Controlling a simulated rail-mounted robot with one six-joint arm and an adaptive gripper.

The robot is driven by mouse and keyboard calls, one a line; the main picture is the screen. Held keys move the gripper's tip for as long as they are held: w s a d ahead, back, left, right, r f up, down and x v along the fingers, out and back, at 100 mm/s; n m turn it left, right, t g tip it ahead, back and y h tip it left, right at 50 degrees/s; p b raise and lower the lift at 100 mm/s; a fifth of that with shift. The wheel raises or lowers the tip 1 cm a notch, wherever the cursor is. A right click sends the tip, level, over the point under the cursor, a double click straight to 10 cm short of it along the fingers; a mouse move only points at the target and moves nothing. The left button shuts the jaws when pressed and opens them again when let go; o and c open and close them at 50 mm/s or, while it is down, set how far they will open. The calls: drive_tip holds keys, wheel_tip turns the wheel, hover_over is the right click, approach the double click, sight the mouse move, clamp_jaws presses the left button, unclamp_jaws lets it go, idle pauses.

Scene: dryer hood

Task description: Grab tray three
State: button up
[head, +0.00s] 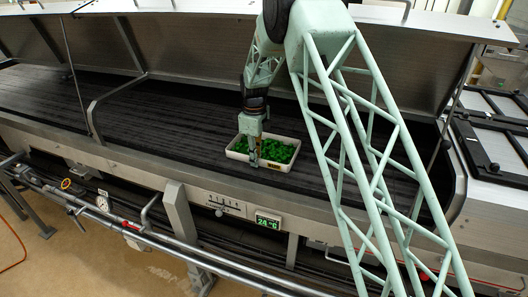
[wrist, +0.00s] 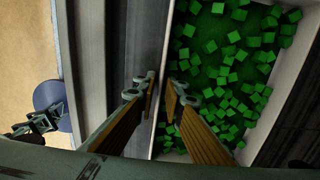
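A white shallow tray (head: 240,157) full of small green cubes (head: 277,151) stands on the dark belt under the raised hood. A small orange mark shows on its front wall, but I cannot read a number on it. My gripper (head: 254,163) points down at the tray's front wall. In the wrist view, the two fingers of my gripper (wrist: 161,90) straddle the tray's near rim, one outside and one above the green cubes (wrist: 225,60). The tips are close together, with the rim between them. I cannot tell whether they press on it.
The dark slatted belt (head: 130,115) is clear to the left of the tray. Raised hood panels (head: 170,45) with thin struts stand behind and above. A metal front edge, a pipe (head: 160,238), a gauge (head: 102,203) and a display reading 24 °C (head: 268,221) lie in front.

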drive_tip(key=shift+c, duration=0.6)
clamp_jaws()
drive_tip(key=shift+r, duration=0.25)
drive_tip(key=shift+r, duration=1.6)
drive_tip(key=s+d+r+b, duration=0.1)
drive_tip(key=s+d, duration=0.9)
drive_tip(key=s, duration=0.2)
drive_tip(key=shift+s+r, duration=0.15)
drive_tip(key=shift+r, duration=0.1)
